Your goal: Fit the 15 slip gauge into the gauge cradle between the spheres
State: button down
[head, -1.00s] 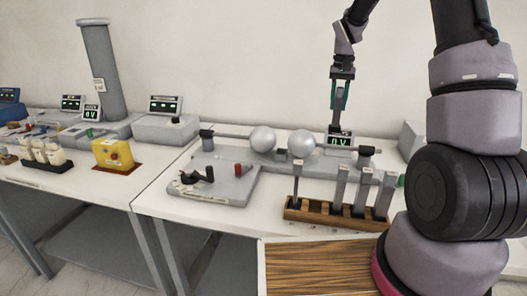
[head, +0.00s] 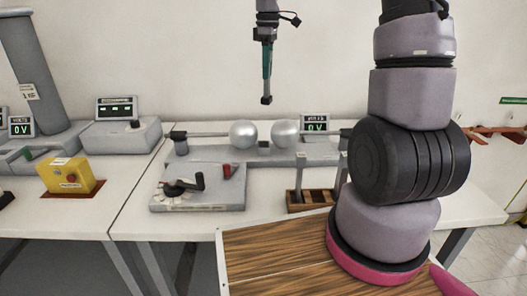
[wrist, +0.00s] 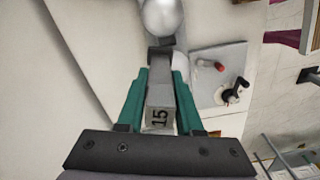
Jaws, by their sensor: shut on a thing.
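My gripper (head: 267,86) hangs pointing down above the gap between the two metal spheres, clear of them. In the wrist view my gripper (wrist: 160,82) has its green fingers shut on the grey slip gauge (wrist: 160,98), marked 15. The left sphere (head: 243,135) and the right sphere (head: 285,133) sit on horizontal rods with a narrow gap between them. A small dark block (head: 264,147), seemingly the gauge cradle, shows low in that gap. In the wrist view one sphere (wrist: 162,15) lies beyond the gauge; the other is mostly hidden by it.
A grey control panel (head: 225,195) with a black crank and red knob stands in front left of the spheres. A wooden gauge rack (head: 296,203) is partly hidden by my arm. A 0 V display (head: 315,124) stands behind the right sphere. A yellow box (head: 68,176) is at left.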

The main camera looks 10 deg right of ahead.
notch_tip(320, 180, down, 17)
jog(key=s+a+n, duration=0.1)
jog(key=n, duration=0.2)
jog(key=shift+s+a+r+n, duration=0.2)
jog(key=shift+s+a+n, duration=0.05)
jog(key=shift+s+n, duration=0.1)
jog(key=c, duration=0.6)
grip_release()
jog(key=shift+f, duration=0.15)
jog(key=shift+o, duration=0.2)
